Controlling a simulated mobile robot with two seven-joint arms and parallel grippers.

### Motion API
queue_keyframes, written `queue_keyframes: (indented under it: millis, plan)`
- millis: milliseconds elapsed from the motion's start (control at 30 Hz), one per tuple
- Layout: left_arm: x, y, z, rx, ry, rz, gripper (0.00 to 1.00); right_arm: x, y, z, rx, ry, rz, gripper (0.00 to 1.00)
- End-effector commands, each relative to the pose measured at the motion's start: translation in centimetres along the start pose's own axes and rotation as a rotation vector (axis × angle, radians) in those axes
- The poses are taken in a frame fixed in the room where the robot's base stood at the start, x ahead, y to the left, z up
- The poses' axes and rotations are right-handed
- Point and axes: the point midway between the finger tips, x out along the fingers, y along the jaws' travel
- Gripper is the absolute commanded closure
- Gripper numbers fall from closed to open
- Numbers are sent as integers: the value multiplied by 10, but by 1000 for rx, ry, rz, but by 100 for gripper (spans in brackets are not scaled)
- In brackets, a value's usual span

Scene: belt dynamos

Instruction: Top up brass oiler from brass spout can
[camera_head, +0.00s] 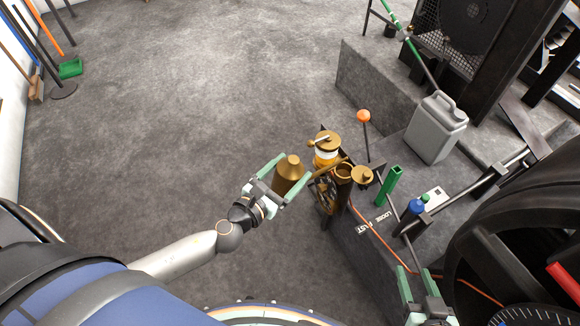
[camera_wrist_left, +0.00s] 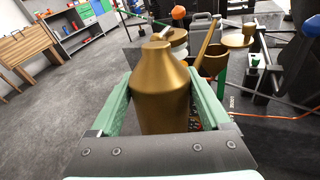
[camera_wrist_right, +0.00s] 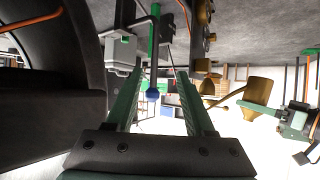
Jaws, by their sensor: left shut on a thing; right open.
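The brass spout can (camera_head: 290,172) is upright in my left gripper (camera_head: 294,166), whose fingers close on its body. It also shows in the left wrist view (camera_wrist_left: 160,95) and the right wrist view (camera_wrist_right: 260,92). Its thin spout (camera_head: 328,170) slants up to the right, its tip near an open brass cup (camera_head: 344,173). A round brass lid (camera_head: 362,176) stands right of the cup. Whether the spout tip is over the cup is unclear. My right gripper (camera_head: 417,270) is open and empty.
An orange-knobbed lever (camera_head: 363,117) stands behind the oiler. A green handle (camera_head: 390,183) and a blue knob (camera_head: 417,207) lie to the right. A grey jerrycan (camera_head: 436,128) stands on the plinth. A large dark wheel is at right.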

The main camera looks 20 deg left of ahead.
Motion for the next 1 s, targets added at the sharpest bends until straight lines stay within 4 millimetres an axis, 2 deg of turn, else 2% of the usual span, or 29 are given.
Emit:
queue_keyframes:
  millis: [500, 633, 733, 800, 1000]
  plan:
    - [0, 1, -1, 33, 29, 0, 100, -9, -12, 49, 57, -202, -25, 46]
    - [2, -1, -17, 52, 47, 1, 100, -7, -12, 51, 55, -197, -24, 46]
    - [0, 0, -6, 68, 64, 1, 100, -15, -13, 35, 56, -195, -27, 46]
    - [1, -1, -13, 69, 66, 1, 100, -11, -13, 40, 56, -195, -27, 46]
    - [0, -1, -12, 68, 65, 1, 100, -12, -13, 39, 56, -195, -26, 46]
